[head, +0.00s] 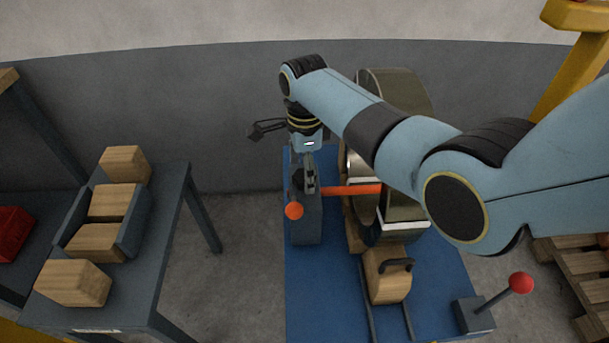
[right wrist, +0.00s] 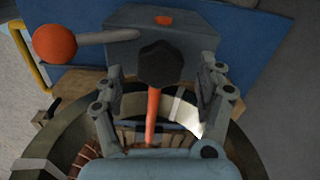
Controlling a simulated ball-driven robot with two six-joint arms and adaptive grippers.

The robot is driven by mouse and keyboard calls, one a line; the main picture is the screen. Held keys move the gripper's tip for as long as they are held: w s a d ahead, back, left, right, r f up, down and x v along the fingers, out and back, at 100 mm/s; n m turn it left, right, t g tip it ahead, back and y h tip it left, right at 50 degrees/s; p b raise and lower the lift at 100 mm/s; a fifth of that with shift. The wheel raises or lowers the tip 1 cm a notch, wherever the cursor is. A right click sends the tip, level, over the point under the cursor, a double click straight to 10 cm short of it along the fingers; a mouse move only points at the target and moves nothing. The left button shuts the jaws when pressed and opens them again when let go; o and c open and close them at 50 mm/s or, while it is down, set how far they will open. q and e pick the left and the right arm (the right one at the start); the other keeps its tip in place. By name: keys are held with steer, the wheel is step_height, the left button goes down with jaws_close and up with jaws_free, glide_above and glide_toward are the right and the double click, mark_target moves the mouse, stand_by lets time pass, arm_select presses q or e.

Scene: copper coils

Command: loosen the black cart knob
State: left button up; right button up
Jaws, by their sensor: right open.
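The black knob (right wrist: 160,64) shows in the right wrist view as a dark, faceted head in front of a grey block (right wrist: 190,28). An orange bar (right wrist: 152,115) runs below it. My right gripper (right wrist: 162,78) is open, with one finger to each side of the knob and a visible gap on both sides. In the head view my right gripper (head: 309,182) points down over the grey block (head: 306,226) on the blue cart (head: 318,290); the knob cannot be made out there. My left gripper is not in view.
A grey lever with an orange ball (head: 294,210) sticks out beside the block. A large coil (head: 405,220) stands to the right on the cart, near my right arm. A red-topped lever (head: 520,283) is at front right. A table with wooden blocks (head: 73,283) stands left.

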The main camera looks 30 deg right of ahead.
steer(key=shift+f, duration=0.65)
steer(key=c, duration=1.2)
